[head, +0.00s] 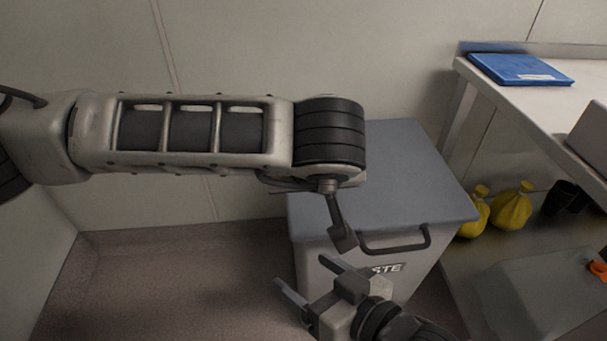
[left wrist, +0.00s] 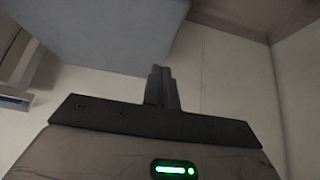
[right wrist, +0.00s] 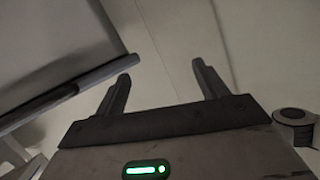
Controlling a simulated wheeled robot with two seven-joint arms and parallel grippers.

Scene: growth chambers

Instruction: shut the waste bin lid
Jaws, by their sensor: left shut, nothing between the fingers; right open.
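The waste bin (head: 385,284) is a pale box standing by the back wall, its label partly hidden so that "STE" shows. Its blue-grey lid (head: 420,170) lies level across the top and looks down on the body; I see no gap at the front. A dark handle (head: 396,245) is at the lid's front. My left gripper (head: 343,238) is shut and empty, pointing down by the lid's front edge, left of the handle. In the left wrist view its fingers (left wrist: 162,88) overlap the lid (left wrist: 105,28). My right gripper (head: 312,277) is open and empty, in front of the bin's lower left.
A bench (head: 560,95) stands at the right with a blue folder (head: 520,68). Yellow bags (head: 512,207) sit on its lower shelf. My left arm crosses above the lid's left part. The floor (head: 170,285) left of the bin is clear.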

